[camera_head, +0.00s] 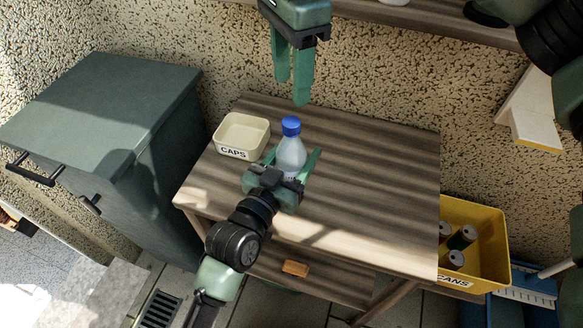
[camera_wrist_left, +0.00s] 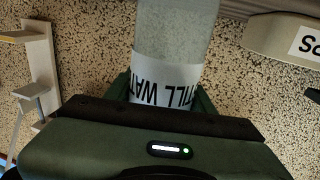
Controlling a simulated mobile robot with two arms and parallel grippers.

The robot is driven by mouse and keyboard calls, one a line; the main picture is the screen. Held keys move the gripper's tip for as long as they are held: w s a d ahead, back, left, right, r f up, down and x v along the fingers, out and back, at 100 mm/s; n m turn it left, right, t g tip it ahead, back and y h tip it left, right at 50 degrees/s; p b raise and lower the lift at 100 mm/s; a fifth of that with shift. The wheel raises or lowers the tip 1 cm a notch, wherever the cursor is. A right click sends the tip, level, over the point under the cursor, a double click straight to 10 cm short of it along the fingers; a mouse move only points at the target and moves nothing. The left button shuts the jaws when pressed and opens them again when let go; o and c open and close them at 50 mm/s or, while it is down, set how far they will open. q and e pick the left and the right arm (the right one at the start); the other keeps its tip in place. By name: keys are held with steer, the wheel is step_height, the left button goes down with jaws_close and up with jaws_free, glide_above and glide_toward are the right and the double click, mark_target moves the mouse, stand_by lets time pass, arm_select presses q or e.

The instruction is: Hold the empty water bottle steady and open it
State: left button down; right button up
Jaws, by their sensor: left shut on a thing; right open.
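The water bottle (camera_head: 291,152) stands upright on the wooden table, clear with a blue cap (camera_head: 291,126) on its top. My left gripper (camera_head: 290,163) is shut on the bottle's body, one finger on each side. In the left wrist view the bottle (camera_wrist_left: 177,30) appears close up, with a white label (camera_wrist_left: 165,80) lettered in black; the picture is upside down and the cap is out of that view. My right gripper (camera_head: 292,92) is open and empty, pointing down above and behind the cap, apart from it.
A cream tray labelled CAPS (camera_head: 262,127) stands on the table (camera_head: 375,170), left of the bottle. A yellow CANS bin (camera_head: 485,218) with cans is at the right. A dark green cabinet (camera_head: 105,95) stands at left. The table's right side is clear.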

mark_target(292, 121)
steer(key=m, duration=0.7)
steer(key=shift+m, duration=0.3)
steer(key=m, duration=0.8)
steer(key=shift+m, duration=0.4)
steer(key=m, duration=0.6)
steer(key=shift+m, duration=0.3)
steer(key=m, duration=0.7)
steer(key=shift+m, duration=0.4)
steer(key=shift+f+m, duration=0.3)
steer(key=shift+m, duration=0.1)
step_height(292, 121, down, 7)
steer(key=shift+f, duration=0.2)
